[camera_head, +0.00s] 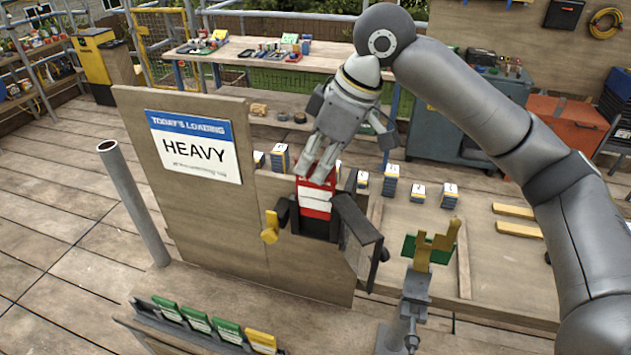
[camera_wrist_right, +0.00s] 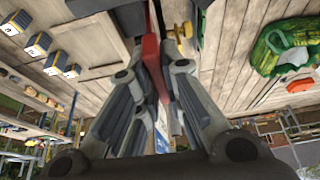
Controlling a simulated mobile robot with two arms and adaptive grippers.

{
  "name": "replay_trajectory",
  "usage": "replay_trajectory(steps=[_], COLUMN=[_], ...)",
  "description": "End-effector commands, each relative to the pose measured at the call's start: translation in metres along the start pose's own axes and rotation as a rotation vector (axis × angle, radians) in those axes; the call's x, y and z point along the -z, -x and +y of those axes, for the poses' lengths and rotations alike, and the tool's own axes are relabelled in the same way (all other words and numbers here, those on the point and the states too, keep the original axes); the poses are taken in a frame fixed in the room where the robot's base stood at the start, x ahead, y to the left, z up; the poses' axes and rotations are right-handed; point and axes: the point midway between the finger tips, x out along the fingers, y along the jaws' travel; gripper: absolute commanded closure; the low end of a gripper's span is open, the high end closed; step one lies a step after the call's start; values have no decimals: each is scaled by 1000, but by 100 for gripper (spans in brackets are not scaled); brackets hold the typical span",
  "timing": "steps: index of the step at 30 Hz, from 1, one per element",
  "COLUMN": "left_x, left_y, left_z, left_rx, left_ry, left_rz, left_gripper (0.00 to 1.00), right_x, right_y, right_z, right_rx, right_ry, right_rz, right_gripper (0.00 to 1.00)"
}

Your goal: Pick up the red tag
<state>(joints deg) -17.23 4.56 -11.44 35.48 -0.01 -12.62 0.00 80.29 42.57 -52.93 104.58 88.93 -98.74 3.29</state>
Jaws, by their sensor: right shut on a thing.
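The red tag (camera_head: 316,206), with white bands across it, stands upright in a dark holder (camera_head: 316,228) on the wooden panel. My right gripper (camera_head: 317,172) comes down from above and is shut on the tag's upper end. In the right wrist view the red tag (camera_wrist_right: 150,56) shows as a narrow red strip between the fingers of my right gripper (camera_wrist_right: 151,82). The tag's lower end is inside or behind the holder; I cannot tell how deep. My left gripper is not in view.
A yellow knob (camera_head: 270,228) sticks out left of the holder. A sign reading HEAVY (camera_head: 195,147) is on the panel. A grey post (camera_head: 133,205) stands left. A rack with green and yellow tags (camera_head: 197,320) is in front. A grey stand (camera_head: 412,300) is to the right.

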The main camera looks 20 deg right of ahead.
Motion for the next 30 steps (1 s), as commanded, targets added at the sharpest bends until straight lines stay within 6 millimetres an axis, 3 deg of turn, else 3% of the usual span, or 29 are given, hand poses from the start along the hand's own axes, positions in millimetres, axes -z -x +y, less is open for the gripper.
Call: replay_trajectory(steps=[18,24,30], left_x=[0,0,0], left_y=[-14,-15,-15], left_z=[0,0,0], left_rx=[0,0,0], left_ry=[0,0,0], left_rz=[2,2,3], left_gripper=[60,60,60], right_x=[45,50,51], right_y=[106,121,124], right_z=[0,0,0], right_rx=[0,1,1], right_ry=[1,0,1], right_rz=[2,1,0], right_gripper=[100,100,100])
